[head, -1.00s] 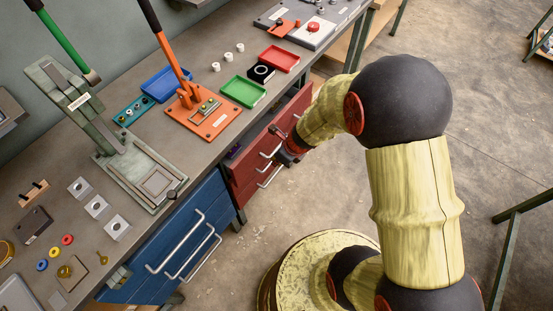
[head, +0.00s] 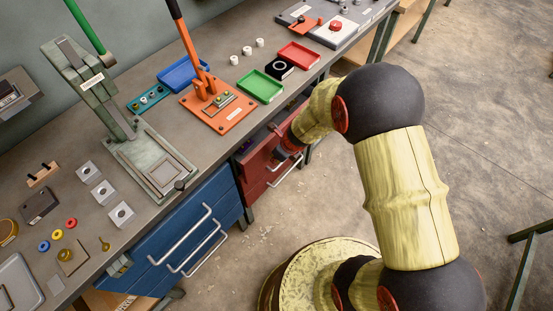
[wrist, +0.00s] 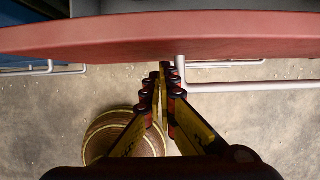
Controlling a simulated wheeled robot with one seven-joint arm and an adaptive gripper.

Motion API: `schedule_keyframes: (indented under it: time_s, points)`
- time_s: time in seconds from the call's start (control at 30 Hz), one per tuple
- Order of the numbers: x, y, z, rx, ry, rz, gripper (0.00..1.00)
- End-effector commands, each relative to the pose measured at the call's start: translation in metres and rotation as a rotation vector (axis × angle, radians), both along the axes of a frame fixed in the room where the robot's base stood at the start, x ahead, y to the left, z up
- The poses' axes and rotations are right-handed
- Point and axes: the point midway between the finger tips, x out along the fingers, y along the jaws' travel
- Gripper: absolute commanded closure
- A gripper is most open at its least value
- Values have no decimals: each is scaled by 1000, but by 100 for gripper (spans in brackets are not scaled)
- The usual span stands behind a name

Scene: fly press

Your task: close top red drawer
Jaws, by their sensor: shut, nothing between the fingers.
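The red drawer unit (head: 255,172) sits under the workbench. Its top drawer stands partly open, with a narrow gap and a small purple thing (head: 244,147) showing inside. A silver handle (wrist: 240,87) lies just right of the fingertips.
A blue drawer unit (head: 165,245) with silver handles stands left of the red one. The bench top (head: 150,200) above holds presses, green and red trays, and small parts.

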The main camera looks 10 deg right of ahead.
Motion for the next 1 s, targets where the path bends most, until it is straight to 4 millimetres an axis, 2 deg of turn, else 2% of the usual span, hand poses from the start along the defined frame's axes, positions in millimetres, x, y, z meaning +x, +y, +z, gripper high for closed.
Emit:
schedule_keyframes:
  time_s: [0.17,0.6,1.0]
  points:
    - [2,2,1,0,0,0,100]
    - [38,27,2,0,0,1,100]
    - [41,30,1,1,-2,1,100]
